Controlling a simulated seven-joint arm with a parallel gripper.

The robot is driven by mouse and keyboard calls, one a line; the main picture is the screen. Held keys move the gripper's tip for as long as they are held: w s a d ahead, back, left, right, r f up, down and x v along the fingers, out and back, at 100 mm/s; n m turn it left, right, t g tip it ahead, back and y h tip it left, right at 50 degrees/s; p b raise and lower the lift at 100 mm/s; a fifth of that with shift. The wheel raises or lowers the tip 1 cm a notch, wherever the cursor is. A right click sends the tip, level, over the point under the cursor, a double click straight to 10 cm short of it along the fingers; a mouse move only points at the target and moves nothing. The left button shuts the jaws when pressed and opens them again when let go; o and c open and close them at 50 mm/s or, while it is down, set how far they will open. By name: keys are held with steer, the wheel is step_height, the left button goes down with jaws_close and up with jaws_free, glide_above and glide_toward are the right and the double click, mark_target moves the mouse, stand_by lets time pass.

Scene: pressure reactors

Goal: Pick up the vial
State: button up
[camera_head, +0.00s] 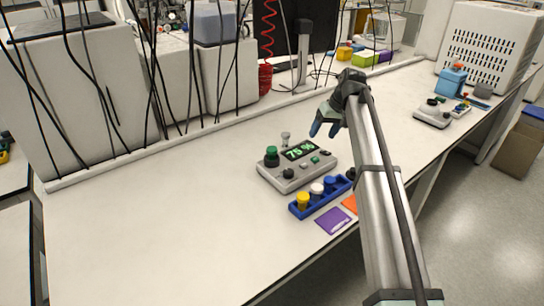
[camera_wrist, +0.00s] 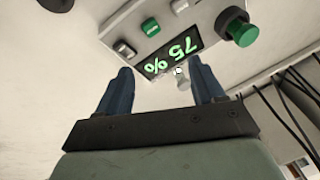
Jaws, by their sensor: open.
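A small clear vial-like piece with a pale cap (camera_head: 286,138) stands at the back edge of the grey device with the "75 %" display (camera_head: 299,151). In the wrist view a small grey piece (camera_wrist: 183,83), likely the same one, shows between the fingers near the right fingertip. My gripper (camera_head: 325,130) is open and empty, above and to the right of the device in the head view. Its two blue fingers also show in the wrist view (camera_wrist: 162,72). A blue rack (camera_head: 296,210) in front of the device holds yellow, white and blue capped vials (camera_head: 316,190).
The device has a green-topped knob (camera_head: 271,156). Another device (camera_head: 433,115) stands farther right. Black cables (camera_head: 150,80) hang at the back. The bench's left part is clear.

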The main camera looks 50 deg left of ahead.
steer(key=s+a+r+t+h, duration=0.1)
steer(key=s+a+r, duration=0.25)
steer(key=s, duration=0.35)
steer(key=s+a+r+t+h, duration=0.1)
steer(key=s+a+r, duration=0.2)
steer(key=s+a, duration=0.35)
glide_above(272, 149)
step_height(272, 149, down, 8)
steer(key=shift+w+f, duration=0.15)
steer(key=shift+f, duration=0.05)
steer(key=shift+a+f, duration=0.15)
steer(key=shift+f, duration=2.5)
steer(key=shift+c, duration=0.4)
steer(key=c, duration=1.1)
steer(key=shift+r, duration=0.15)
steer(key=shift+c, duration=0.2)
